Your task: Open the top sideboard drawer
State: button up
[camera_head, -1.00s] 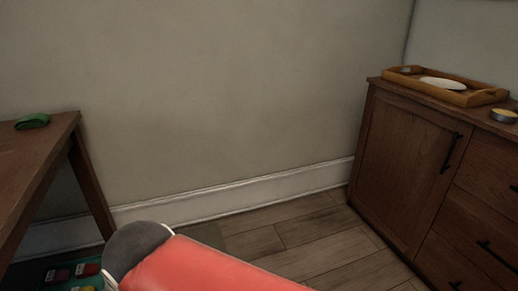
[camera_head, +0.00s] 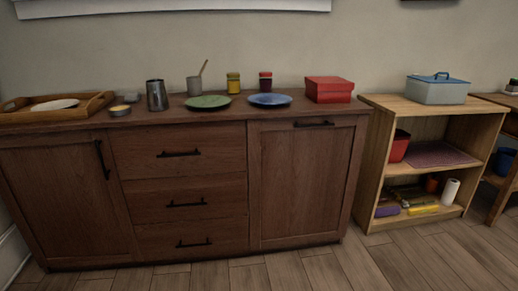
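The brown wooden sideboard (camera_head: 190,235) stands against the wall ahead, across the left and middle of the head view. Its top drawer (camera_head: 215,165) is the upper of three stacked between two doors. It is shut and has a dark bar handle (camera_head: 179,154). The middle drawer (camera_head: 225,185) and bottom drawer (camera_head: 225,230) are shut too, each with a similar handle. My gripper is not in view.
The sideboard top bears a wooden tray (camera_head: 98,104), a dark metal cup (camera_head: 157,95), a green plate (camera_head: 208,102), a blue plate (camera_head: 269,100) and a red box (camera_head: 329,90). A lighter wooden shelf (camera_head: 378,160) stands to the right. The visible floor in front is clear.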

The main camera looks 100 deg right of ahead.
aim_at(200, 148)
jog(key=z, duration=2.7)
